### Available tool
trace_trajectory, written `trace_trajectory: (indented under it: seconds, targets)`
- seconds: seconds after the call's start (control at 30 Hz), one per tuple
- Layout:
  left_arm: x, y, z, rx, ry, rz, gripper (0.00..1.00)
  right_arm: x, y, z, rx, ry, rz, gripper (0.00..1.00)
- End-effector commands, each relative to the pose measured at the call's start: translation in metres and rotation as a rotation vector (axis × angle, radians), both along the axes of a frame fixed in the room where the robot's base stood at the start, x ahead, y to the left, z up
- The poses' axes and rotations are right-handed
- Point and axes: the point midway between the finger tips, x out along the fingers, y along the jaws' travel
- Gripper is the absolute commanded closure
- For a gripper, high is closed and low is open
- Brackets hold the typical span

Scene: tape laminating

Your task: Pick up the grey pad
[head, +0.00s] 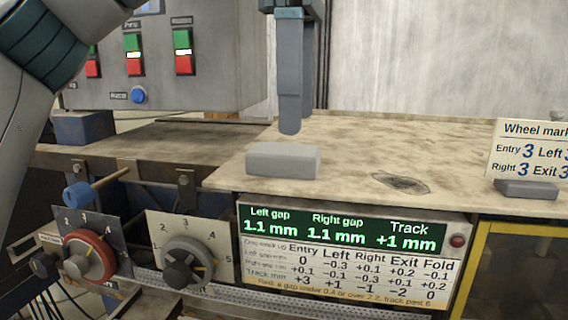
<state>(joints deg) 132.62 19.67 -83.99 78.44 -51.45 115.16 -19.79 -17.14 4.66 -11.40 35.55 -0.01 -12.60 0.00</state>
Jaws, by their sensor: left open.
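The grey pad (283,158) is a light grey block with rounded edges, lying flat near the front edge of the worn tabletop (340,140). My left gripper (292,124) points straight down just above and behind the pad in the head view. Its fingers are seen nearly edge-on, one mostly hiding the other. It is open and empty, and a small gap shows between the fingertip and the pad. My right gripper is not in view.
A darker grey block (527,190) lies at the right, below a "Wheel mark" card (530,148). A control box (160,50) with red and green buttons stands at back left. Dials (188,262) and a gap display (345,230) sit below the table's front edge.

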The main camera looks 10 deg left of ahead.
Motion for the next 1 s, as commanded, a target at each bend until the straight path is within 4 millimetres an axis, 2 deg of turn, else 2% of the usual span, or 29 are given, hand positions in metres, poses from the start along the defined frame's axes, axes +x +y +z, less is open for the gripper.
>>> trace_trajectory:
  seconds: [0.37, 0.8, 1.0]
  targets:
    - [-0.001, 0.000, -0.003, 0.000, 0.000, -0.001, 0.31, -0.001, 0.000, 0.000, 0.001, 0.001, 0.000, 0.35]
    - [-0.007, 0.004, -0.044, 0.000, 0.002, -0.002, 0.31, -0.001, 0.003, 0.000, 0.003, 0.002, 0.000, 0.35]
    - [-0.007, 0.004, -0.051, -0.002, -0.001, 0.000, 0.31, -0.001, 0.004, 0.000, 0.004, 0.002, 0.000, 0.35]
